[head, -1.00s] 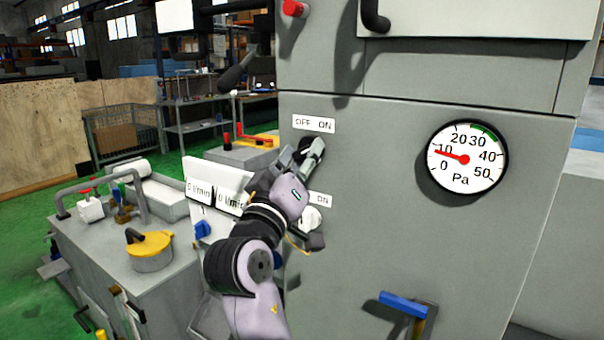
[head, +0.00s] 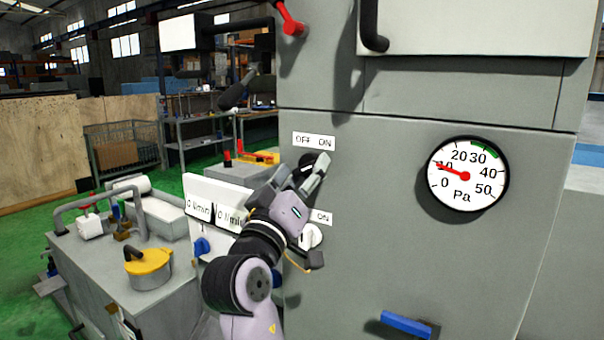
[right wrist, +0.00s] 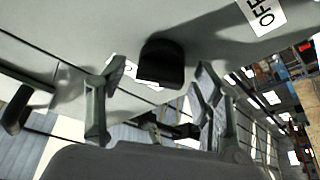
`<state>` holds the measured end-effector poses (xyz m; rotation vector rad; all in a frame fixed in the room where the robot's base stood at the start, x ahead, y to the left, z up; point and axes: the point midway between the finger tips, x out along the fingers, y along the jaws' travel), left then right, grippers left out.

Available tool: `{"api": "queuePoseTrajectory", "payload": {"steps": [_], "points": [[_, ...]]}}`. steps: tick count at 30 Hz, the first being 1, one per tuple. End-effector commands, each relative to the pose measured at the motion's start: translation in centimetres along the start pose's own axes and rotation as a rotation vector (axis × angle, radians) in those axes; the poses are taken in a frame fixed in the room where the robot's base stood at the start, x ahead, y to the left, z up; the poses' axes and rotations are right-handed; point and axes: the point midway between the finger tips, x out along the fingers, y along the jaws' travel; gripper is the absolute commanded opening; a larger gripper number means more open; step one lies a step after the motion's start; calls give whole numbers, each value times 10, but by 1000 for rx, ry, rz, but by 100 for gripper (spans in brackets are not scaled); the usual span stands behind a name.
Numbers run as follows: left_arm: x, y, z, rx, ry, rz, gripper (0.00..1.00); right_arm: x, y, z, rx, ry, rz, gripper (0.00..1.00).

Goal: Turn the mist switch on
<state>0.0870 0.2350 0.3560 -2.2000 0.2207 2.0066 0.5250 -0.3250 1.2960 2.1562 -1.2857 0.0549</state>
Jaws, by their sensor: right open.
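A black knob (head: 308,160) sits on the grey machine front, below an "OFF ON" label (head: 314,141). A white knob (head: 311,237) is lower down, below a second label (head: 321,217) of which only "ON" shows. The frames do not show which one is named mist. My right gripper (head: 303,178) is open at the black knob and partly hides it. In the right wrist view the black knob (right wrist: 161,64) lies between and beyond the parted fingertips; I cannot tell whether they touch it. My left gripper is not in view.
A round Pa gauge (head: 466,173) is to the right, with a blue handle (head: 406,324) below it. A red lever (head: 290,20) and a black handle (head: 372,28) are above. White flow meters (head: 216,204) and a cabinet with a yellow lid (head: 148,264) are at left.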

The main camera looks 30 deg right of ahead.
Motion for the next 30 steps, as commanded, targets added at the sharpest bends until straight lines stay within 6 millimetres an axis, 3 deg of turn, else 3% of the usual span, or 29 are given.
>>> {"api": "queuePoseTrajectory", "payload": {"steps": [8,21,30], "points": [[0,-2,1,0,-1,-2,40,4,6,-10,4,0,0,60],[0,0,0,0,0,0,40,30,44,-73,4,1,2,60],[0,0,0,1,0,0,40,34,48,-81,-1,0,0,60]]}}
